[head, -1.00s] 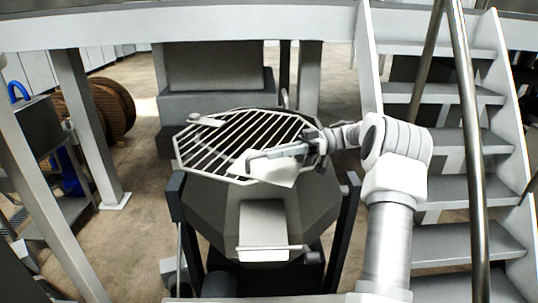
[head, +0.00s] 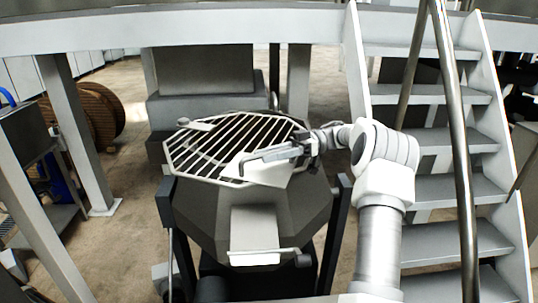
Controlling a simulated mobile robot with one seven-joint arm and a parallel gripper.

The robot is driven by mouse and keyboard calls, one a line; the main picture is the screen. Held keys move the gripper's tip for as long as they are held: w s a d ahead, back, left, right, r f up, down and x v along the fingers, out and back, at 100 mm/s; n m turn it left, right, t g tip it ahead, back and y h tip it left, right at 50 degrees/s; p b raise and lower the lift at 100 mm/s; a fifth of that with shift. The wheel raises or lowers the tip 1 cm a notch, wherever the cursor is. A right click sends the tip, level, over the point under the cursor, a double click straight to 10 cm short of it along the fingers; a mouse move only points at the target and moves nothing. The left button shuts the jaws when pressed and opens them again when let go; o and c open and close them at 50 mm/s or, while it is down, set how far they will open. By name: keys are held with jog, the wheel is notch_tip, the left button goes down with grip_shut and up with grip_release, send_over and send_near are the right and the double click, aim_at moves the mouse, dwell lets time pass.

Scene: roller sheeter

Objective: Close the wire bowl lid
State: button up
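The wire bowl lid (head: 200,167) is a white-rimmed, many-sided grid of parallel bars. It lies across the top of the grey faceted bowl (head: 200,208) and looks close to flat on it. I cannot tell whether its rim touches the bowl all round. A pale plate with a bar handle (head: 262,161) sits at the lid's right front. My gripper (head: 300,150) is at the right end of this handle, reaching in from the right. The fingers are small and partly hidden, so I cannot tell if they are open or shut.
A metal staircase with a handrail (head: 462,150) stands close to the right of my arm. A white beam crosses above, with posts (head: 85,150) at left. A wooden cable reel (head: 95,112) is behind left. A dark frame holds the bowl. Bare floor shows between bowl and left post.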

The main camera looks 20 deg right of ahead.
aim_at(294, 162)
jog(key=shift+d, duration=0.1)
jog(key=shift+w+d, duration=0.2)
jog(key=shift+d, duration=3.4)
jog(key=shift+c, duration=0.2)
